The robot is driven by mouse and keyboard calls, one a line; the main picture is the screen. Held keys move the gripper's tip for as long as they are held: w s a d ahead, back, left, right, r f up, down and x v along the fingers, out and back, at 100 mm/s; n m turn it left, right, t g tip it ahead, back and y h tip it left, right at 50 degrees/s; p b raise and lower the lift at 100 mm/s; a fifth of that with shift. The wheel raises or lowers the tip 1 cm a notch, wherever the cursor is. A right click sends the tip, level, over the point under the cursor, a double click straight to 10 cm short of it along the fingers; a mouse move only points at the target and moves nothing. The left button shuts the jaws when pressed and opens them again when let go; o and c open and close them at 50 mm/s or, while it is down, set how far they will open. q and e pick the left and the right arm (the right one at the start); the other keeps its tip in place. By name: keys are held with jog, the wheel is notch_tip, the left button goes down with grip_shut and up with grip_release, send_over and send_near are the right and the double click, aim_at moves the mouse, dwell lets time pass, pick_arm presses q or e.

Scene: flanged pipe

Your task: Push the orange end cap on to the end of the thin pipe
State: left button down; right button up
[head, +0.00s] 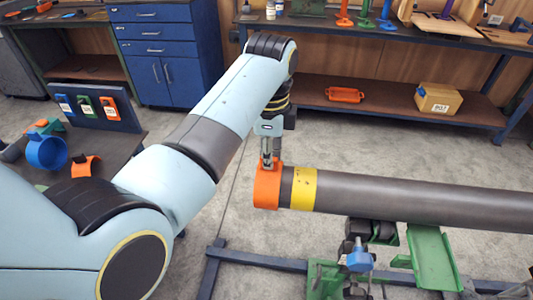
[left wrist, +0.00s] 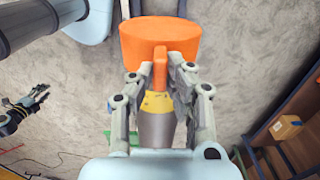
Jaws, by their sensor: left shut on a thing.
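The orange end cap (head: 267,188) is at the left end of the thin grey pipe (head: 400,198), in line with it. A short grey stretch shows between the cap and the yellow band (head: 303,189). How far the cap sits on the pipe I cannot tell. My left gripper (head: 269,162) comes from above and is shut on the cap's upright tab. In the left wrist view the fingers flank the tab of the cap (left wrist: 160,40), and the yellow band (left wrist: 157,102) shows below. What looks like my right gripper (left wrist: 35,97) is small at the left edge, its jaws unclear.
A green stand (head: 432,258) with a blue knob (head: 360,258) is under the pipe. A dark side table (head: 110,140) at left holds a blue ring (head: 47,152) and an orange piece (head: 86,166). Shelving with a carton (head: 438,99) stands behind. Floor left of the cap is clear.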

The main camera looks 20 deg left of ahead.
dwell(0.4)
pick_arm(q)
jog(key=c, duration=1.2)
grip_release()
jog(key=shift+r, duration=0.1)
jog(key=shift+r, duration=2.9)
